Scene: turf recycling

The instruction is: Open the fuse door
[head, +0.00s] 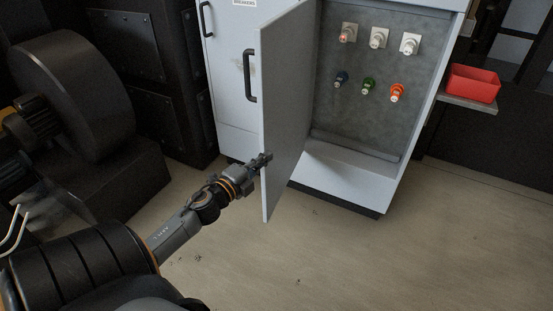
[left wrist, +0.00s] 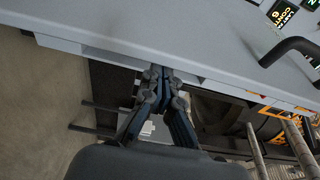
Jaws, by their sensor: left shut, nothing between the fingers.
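The fuse door (head: 284,115) is a tall light-grey panel that stands swung out from the grey cabinet, so the inside of the cabinet shows. A black bar handle (head: 250,76) is on its outer face. My left gripper (head: 265,158) is shut and empty, low at the door's free edge; I cannot tell whether it touches. In the left wrist view the closed fingers (left wrist: 161,82) lie against the view of the grey door panel (left wrist: 150,35), with the black handle (left wrist: 290,48) at the right. My right gripper is not in view.
Inside the cabinet, several fuse fittings with coloured parts (head: 368,86) sit on a grey back panel (head: 345,115). A red bin (head: 473,83) stands on a shelf (head: 466,102) at right. A large dark machine (head: 75,85) stands at left. The floor (head: 350,260) in front is clear.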

